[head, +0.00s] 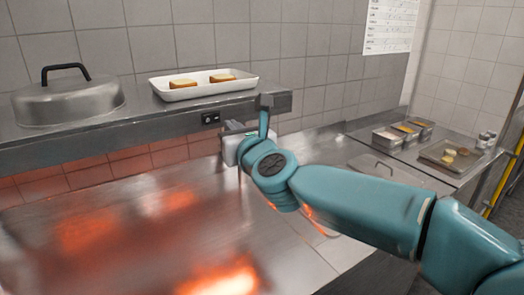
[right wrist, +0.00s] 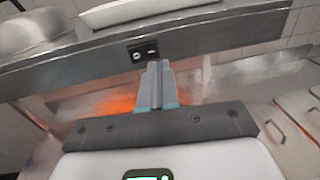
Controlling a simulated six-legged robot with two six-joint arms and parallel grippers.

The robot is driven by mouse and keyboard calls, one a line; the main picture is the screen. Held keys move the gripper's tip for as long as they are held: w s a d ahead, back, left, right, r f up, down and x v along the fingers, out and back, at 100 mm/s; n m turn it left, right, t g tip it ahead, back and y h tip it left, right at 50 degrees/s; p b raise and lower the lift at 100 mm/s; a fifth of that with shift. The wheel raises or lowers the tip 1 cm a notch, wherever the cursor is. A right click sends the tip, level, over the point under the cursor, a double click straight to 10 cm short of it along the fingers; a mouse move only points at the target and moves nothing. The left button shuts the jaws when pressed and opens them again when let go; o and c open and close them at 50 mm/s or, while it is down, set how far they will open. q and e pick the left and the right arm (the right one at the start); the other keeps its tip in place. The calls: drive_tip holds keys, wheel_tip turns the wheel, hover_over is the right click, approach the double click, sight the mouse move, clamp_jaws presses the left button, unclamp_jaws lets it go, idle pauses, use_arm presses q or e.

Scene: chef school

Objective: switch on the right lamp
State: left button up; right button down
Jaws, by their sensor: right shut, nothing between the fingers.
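A small black switch panel (head: 210,118) is set in the front edge of the steel shelf (head: 150,118). It also shows in the right wrist view (right wrist: 142,51), with two small round or oval marks side by side. My right gripper (head: 230,126) is shut and empty, just right of and below the panel in the head view. In the right wrist view its fingertips (right wrist: 155,64) point at the panel's lower right. I cannot tell whether they touch it. The lamps are hidden under the shelf. Orange glow lies on the counter (head: 130,190) and tiles. My left gripper is not in view.
On the shelf stand a metal dome lid (head: 70,100) and a white tray (head: 205,86) with bread slices. Food containers (head: 390,138) and a metal tray (head: 447,153) are on the right counter. The front counter looks free.

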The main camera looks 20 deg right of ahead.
drive_tip(key=s+d+b, duration=0.1)
drive_tip(key=s+d, duration=0.2)
drive_tip(key=s, duration=0.6)
drive_tip(key=shift+b, duration=0.35)
